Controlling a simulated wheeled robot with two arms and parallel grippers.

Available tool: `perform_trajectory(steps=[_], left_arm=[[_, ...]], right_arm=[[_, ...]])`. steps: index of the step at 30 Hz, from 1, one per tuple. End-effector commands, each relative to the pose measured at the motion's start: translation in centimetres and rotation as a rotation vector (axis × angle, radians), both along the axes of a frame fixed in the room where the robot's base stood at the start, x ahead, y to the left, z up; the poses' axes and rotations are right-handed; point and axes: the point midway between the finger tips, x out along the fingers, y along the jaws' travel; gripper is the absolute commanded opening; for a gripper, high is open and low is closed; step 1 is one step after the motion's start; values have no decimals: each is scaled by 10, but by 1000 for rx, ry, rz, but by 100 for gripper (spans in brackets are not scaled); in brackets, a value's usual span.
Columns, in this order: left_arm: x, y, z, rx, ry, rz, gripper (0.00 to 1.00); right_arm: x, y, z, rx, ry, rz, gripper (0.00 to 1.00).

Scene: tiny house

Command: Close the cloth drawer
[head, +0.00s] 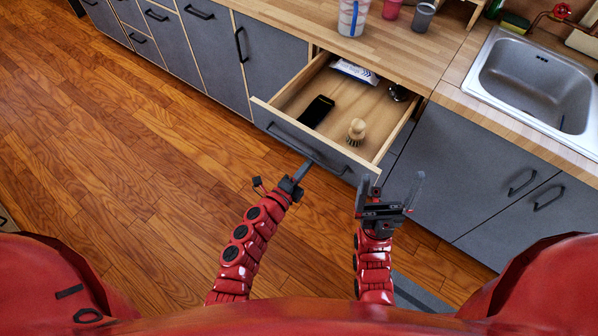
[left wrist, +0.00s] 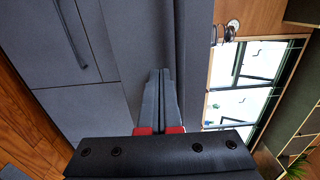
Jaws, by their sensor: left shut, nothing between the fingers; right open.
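The drawer (head: 268,122) stands pulled out from under the wooden counter. It has a grey front with a dark bar handle (head: 290,140) and pale wooden sides. Inside lie a black phone-like object (head: 316,112), a round brush (head: 356,131), a white packet (head: 354,71) and a small dark metallic item (head: 399,92). My left gripper (head: 303,170) is shut and empty, close to the drawer front below the handle; contact is unclear. Its closed fingers also show in the left wrist view (left wrist: 160,92), against a grey panel. My right gripper (head: 389,187) is open and empty near the drawer's right front corner.
Grey cabinets (head: 440,180) stand right of the drawer, below a metal sink (head: 540,85). More grey cabinets (head: 270,58) are on the left. Cups (head: 352,18) stand on the counter (head: 400,55) above. The wooden floor (head: 110,150) on the left is clear.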

Motion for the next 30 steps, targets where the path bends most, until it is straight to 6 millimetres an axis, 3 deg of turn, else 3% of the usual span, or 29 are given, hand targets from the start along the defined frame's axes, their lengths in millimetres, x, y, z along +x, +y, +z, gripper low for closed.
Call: perform_trajectory(steps=[20,26,30], left_arm=[[13,-10,-1,-1,-1,-2,0],[33,-27,-2,-2,-3,-8,0],[60,-46,-2,-3,-6,-6,0]], right_arm=[[0,0,-1,0,0,0,100],[0,0,-13,0,0,0,100],[0,0,-27,0,0,0,100]])
